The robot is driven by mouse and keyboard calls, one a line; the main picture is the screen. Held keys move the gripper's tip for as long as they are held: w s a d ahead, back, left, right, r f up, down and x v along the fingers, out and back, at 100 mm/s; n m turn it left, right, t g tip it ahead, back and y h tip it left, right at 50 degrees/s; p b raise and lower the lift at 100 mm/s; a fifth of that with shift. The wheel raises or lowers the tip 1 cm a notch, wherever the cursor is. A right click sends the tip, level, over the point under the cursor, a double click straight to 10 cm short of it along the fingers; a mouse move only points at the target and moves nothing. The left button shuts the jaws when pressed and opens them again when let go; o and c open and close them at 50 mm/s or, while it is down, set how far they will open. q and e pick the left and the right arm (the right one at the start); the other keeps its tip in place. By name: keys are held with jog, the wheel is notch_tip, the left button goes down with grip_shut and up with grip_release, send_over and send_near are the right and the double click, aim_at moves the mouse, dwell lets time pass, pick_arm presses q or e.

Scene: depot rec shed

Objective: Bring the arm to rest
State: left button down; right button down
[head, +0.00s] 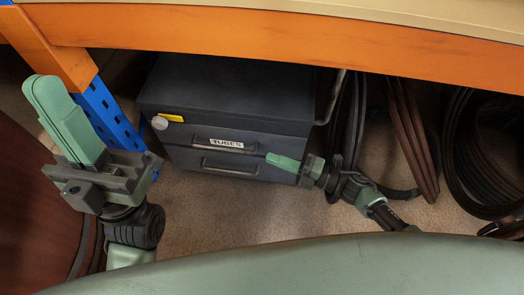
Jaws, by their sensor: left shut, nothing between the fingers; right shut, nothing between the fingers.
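My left gripper (48,92) is at the left of the head view, pointing up, with its green fingers together and nothing between them. It is in front of the blue and orange shelf upright. My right gripper (272,158) is near the middle, pointing left, with its green fingers shut and empty. It shows in front of the right part of the dark drawer box; whether it touches the box cannot be told. My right arm runs from there down to the lower right.
The dark drawer box (228,92) has a "TUBES" label and a yellow tag (172,118). It stands under an orange shelf beam (280,36). A blue perforated upright (108,115) is at left. Dark coiled hoses (455,165) are at right. Bare floor (215,215) shows before the box.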

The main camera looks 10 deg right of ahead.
jog(key=shift+v, duration=1.65)
